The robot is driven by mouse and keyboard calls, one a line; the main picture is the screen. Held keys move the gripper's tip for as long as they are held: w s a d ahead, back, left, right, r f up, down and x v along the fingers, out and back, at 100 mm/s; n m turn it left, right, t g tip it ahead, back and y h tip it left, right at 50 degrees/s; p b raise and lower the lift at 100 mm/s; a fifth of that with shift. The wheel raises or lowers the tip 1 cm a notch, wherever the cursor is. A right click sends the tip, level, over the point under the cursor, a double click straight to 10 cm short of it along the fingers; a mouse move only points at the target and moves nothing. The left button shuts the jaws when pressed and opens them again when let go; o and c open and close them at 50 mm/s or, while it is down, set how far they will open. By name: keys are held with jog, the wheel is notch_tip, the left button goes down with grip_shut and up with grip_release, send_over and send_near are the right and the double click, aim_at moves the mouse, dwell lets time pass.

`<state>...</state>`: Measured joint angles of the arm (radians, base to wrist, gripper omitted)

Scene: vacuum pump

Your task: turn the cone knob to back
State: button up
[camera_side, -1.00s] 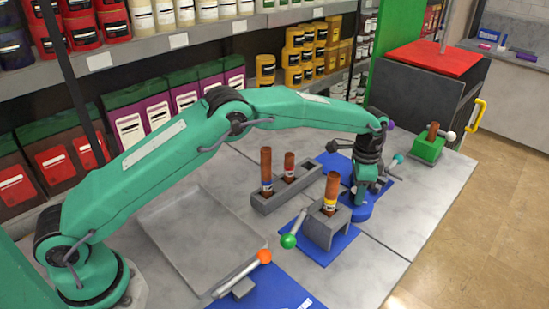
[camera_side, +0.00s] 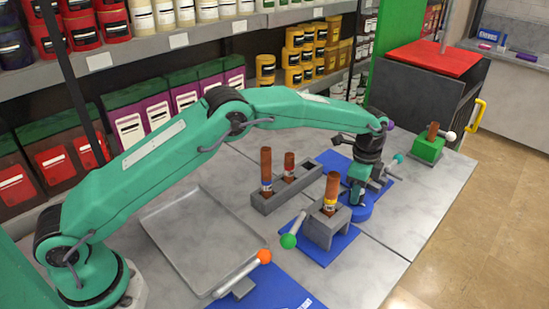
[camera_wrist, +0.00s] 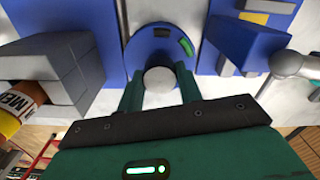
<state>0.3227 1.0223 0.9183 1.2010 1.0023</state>
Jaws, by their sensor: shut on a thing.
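The cone knob (camera_wrist: 159,80) shows in the wrist view as a pale grey round top on a round blue base (camera_wrist: 141,47). A green mark and a dark mark sit on that base beyond the knob. In the side view the blue base (camera_side: 361,214) stands near the middle right of the bench, and my gripper hides the knob. My gripper (camera_side: 359,196) points down over it. In the wrist view the two green fingers (camera_wrist: 159,88) stand on either side of the knob, shut on it.
A grey block (camera_side: 322,236) with a brown tube stands close left of my gripper. A green-ball lever (camera_side: 288,241) and an orange-ball lever (camera_side: 263,256) lie nearer. A teal-ball lever (camera_side: 398,158) and a green block (camera_side: 428,149) stand behind right. A flat grey tray (camera_side: 195,235) lies left.

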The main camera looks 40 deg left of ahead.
jog(key=o, duration=1)
jog(key=shift+r, duration=3.9)
jog(key=shift+r, duration=0.1)
